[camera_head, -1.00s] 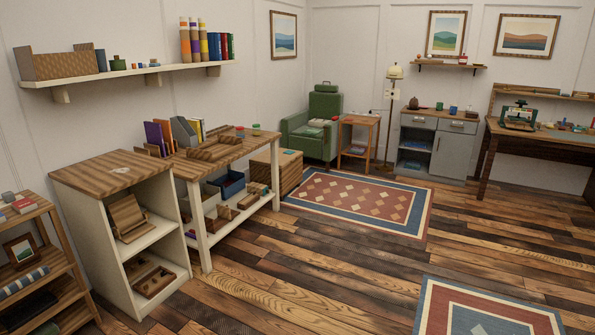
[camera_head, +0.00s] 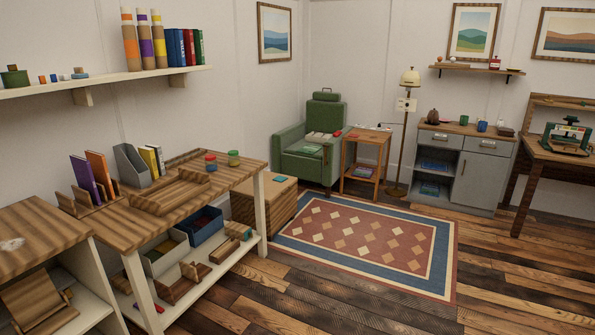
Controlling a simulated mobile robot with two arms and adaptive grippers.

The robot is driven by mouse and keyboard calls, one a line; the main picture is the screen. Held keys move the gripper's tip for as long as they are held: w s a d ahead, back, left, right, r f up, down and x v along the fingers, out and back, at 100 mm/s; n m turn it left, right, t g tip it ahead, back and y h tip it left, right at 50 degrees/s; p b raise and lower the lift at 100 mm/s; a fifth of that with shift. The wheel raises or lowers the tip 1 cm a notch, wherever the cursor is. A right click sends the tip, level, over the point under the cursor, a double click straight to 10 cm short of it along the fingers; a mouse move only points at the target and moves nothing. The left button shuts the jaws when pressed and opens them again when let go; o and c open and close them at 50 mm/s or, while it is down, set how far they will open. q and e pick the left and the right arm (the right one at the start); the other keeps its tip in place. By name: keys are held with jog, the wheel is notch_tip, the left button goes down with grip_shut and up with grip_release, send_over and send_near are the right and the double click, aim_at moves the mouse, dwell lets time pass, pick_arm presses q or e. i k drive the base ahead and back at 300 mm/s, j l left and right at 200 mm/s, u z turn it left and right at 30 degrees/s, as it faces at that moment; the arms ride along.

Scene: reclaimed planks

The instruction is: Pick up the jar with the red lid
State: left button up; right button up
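Neither of my grippers is in view, and nothing is touching the jars.
A wooden tray (camera_head: 170,198), a grey file holder (camera_head: 131,165) and upright books stand on the bench. A wooden chest (camera_head: 262,203) and a green armchair (camera_head: 305,155) stand beyond. The rug (camera_head: 365,238) and floor right of the bench are clear.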

aim_at(210, 165)
jog(key=i, duration=2.2)
